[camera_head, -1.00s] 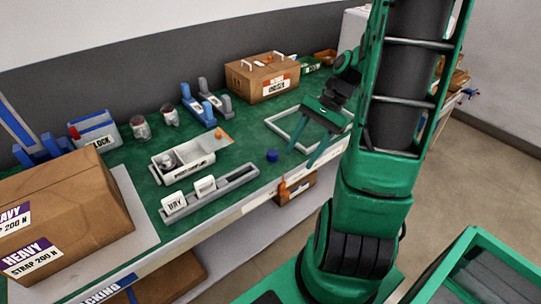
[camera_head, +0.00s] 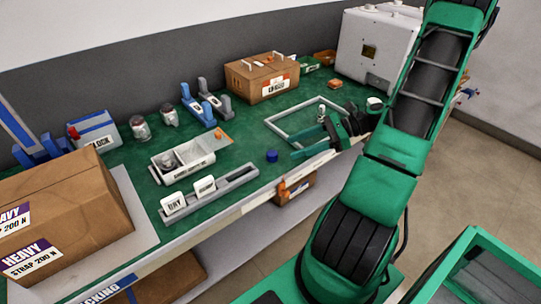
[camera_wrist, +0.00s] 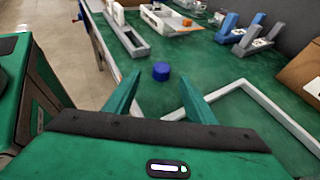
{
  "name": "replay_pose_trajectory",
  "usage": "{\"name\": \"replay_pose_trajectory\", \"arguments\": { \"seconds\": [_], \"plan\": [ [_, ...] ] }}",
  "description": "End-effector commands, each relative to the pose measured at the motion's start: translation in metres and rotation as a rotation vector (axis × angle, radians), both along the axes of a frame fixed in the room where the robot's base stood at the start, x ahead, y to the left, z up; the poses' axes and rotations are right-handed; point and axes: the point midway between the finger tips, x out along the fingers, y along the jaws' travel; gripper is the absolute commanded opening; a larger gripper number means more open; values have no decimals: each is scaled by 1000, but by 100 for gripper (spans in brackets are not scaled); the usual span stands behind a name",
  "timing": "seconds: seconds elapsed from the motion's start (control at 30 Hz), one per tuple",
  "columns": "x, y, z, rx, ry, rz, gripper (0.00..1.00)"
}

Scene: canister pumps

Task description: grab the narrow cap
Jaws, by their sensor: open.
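A small round blue cap (camera_head: 271,156) stands on the green bench mat near its front edge. It is the likely narrow cap. My gripper (camera_head: 296,149) is open and low over the mat, to the right of the cap, with its fingers pointing left toward it. In the wrist view the blue cap (camera_wrist: 161,71) shows in the gap between my two fingertips (camera_wrist: 160,82), just beyond them. The fingers appear apart from it, and nothing is between them.
A grey rail (camera_head: 235,184) with labelled white blocks and a white tray (camera_head: 158,168) lie left of the cap. A white square frame (camera_head: 283,136) lies behind my gripper. A cardboard box (camera_head: 245,84) stands farther back. The mat around the cap is clear.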

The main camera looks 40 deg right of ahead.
Motion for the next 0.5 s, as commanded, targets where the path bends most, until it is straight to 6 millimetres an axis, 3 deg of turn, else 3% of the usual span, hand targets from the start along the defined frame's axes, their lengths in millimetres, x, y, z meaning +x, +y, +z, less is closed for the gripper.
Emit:
{"name": "replay_pose_trajectory", "arguments": {
  "seconds": [0.5],
  "plan": [
    [30,40,-21,0,2,5,50]
  ]
}}
